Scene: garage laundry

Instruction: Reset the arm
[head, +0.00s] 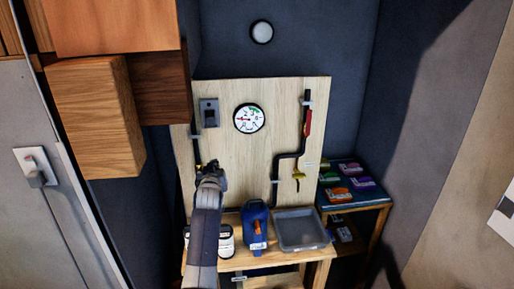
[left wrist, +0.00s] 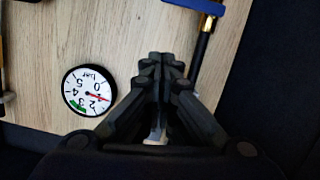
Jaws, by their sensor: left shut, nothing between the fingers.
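My left gripper (head: 211,172) is raised in front of the lower left part of a light wooden panel (head: 270,100). In the left wrist view its fingers (left wrist: 162,62) are together with nothing between them. My left arm comes up from the bottom of the head view and hides part of the small table behind it. My right gripper is not in view.
Below stand a blue container (head: 256,226) and a grey tray (head: 300,248). A shelf (head: 378,205) with colourful packets is at right. Wooden cabinets (head: 95,117) hang at left.

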